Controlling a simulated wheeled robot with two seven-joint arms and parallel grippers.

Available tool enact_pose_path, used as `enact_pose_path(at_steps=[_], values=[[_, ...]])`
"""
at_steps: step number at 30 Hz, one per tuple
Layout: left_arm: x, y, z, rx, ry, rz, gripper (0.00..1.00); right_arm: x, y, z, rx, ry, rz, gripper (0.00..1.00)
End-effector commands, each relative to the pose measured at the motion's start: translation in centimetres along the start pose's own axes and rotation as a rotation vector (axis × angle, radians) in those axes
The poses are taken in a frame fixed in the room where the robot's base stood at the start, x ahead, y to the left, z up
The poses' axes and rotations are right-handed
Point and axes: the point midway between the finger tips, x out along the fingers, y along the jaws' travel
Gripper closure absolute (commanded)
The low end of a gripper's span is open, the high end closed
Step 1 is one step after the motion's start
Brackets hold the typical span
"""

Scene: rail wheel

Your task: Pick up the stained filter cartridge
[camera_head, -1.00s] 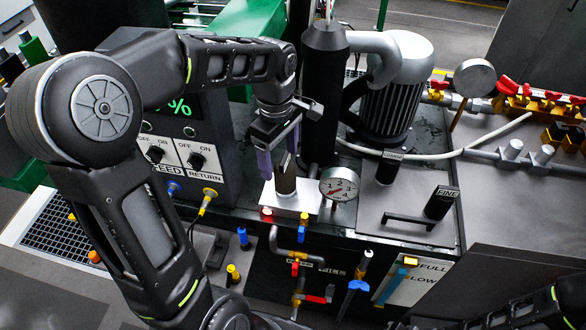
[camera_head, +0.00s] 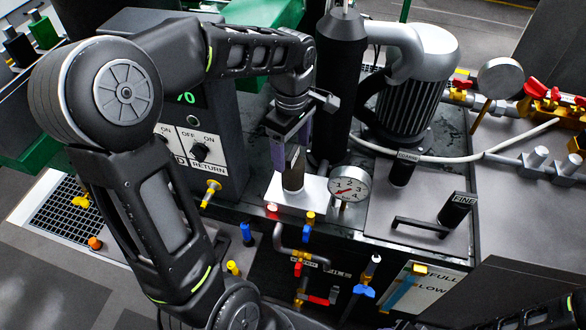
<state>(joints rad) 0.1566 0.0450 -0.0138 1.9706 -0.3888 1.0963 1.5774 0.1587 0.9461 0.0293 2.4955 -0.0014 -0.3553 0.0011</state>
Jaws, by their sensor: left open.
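The filter cartridge (camera_head: 293,176) is a brownish upright cylinder standing in a white block on the machine's front deck. Its upper part is partly hidden by my left gripper. My left gripper (camera_head: 291,146) points down over it with its purple fingers apart. One finger shows left of the cartridge and the other behind its top right. I cannot tell whether either finger touches it. My right gripper is out of view; only a dark part of my right arm shows at the lower right corner.
A round pressure gauge (camera_head: 350,184) stands close right of the cartridge. A black column (camera_head: 341,90) rises just behind, with a grey motor (camera_head: 412,90) beside it. A control box (camera_head: 205,140) is at the left. A black handle labelled FINE (camera_head: 456,210) is farther right.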

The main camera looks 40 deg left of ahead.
Motion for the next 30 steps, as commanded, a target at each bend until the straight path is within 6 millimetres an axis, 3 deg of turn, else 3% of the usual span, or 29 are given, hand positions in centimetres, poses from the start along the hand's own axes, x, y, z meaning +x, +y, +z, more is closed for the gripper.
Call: enact_pose_path(at_steps=[3, 14, 24, 30], values=[[0.9, -0.1, 0.0, -0.001, 0.000, -0.001, 0.24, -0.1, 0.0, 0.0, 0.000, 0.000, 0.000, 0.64], [1.4, -0.1, 0.1, 0.001, 0.000, -0.003, 0.24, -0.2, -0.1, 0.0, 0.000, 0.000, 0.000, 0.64], [5.8, -0.1, 0.3, 0.001, 0.000, -0.003, 0.24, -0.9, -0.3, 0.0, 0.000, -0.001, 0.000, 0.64], [6.2, -0.1, 0.3, 0.001, 0.000, 0.000, 0.24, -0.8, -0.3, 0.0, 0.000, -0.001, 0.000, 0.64]])
